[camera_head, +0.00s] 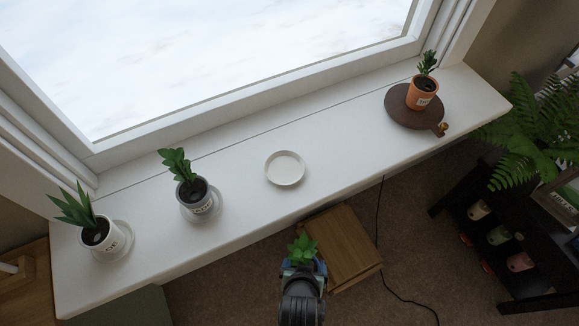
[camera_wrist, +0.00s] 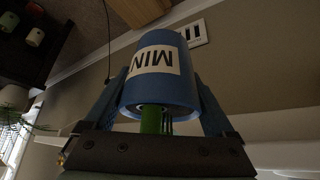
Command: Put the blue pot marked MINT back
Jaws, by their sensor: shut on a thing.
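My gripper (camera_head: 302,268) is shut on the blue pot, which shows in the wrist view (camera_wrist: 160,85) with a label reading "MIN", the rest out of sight. In the head view, green leaves (camera_head: 302,248) rise from the pot, and my gripper hides most of it. The pot is held in front of the sill, apart from it. An empty white saucer (camera_head: 285,168) lies on the white windowsill (camera_head: 240,176), above and slightly left of my gripper in the picture.
A grey pot (camera_head: 192,196) and a white pot (camera_head: 100,234) stand on saucers at left. An orange pot (camera_head: 422,93) stands on a dark round board (camera_head: 404,117) at right. A wooden box-like piece (camera_head: 345,243) is below the sill. The sill around the empty saucer is clear.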

